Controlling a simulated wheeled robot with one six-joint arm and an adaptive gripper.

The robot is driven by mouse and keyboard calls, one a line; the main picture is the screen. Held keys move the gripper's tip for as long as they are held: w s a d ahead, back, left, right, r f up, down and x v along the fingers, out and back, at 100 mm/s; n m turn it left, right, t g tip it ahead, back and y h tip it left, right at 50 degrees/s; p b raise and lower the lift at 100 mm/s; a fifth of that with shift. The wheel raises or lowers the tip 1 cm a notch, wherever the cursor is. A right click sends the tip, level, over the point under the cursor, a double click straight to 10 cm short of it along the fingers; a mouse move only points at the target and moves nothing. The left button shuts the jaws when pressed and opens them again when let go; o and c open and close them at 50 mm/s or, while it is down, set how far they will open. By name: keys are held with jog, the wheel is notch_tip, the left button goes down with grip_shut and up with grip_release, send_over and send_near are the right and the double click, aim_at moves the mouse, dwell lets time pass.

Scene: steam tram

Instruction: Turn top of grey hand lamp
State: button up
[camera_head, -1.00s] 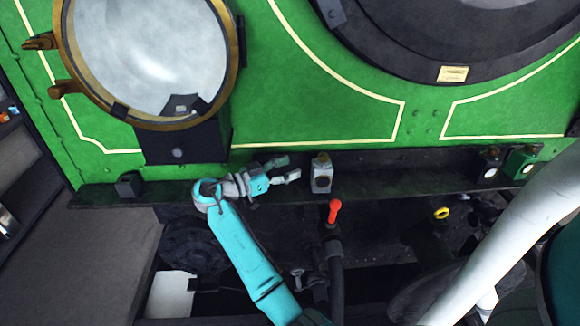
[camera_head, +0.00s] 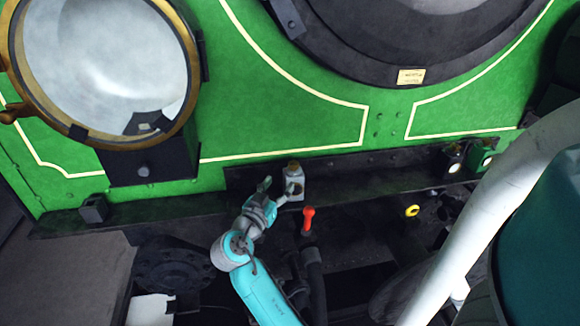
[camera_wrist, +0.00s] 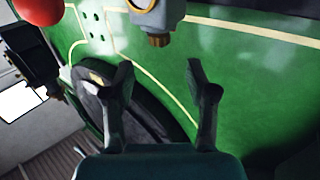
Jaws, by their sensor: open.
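The grey hand lamp (camera_head: 295,188) stands on the dark ledge in front of the green panel. It has a brass top (camera_head: 294,167) and a round lens on its front. My gripper (camera_head: 277,187) is open just left of the lamp, with its fingers pointing up; the right finger overlaps the lamp's lower part. In the wrist view the lamp (camera_wrist: 172,14) is cut off at the upper edge, with its brass top (camera_wrist: 158,40) pointing down. The open, empty fingers of my gripper (camera_wrist: 160,70) are spread below that top. I cannot tell whether a finger touches the lamp.
A red-knobbed lever (camera_head: 308,218) stands close in front of the lamp. A large brass-rimmed headlamp (camera_head: 100,65) is at left. A black lamp (camera_head: 453,158) and a green lamp (camera_head: 483,157) stand farther right on the ledge. A thick white pipe (camera_head: 500,215) crosses the right side.

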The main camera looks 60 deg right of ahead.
aim_at(291, 168)
jog(key=d, duration=0.7)
jog(key=w+d, duration=0.1)
jog(key=d, duration=0.2)
jog(key=shift+d, duration=0.3)
grip_shut()
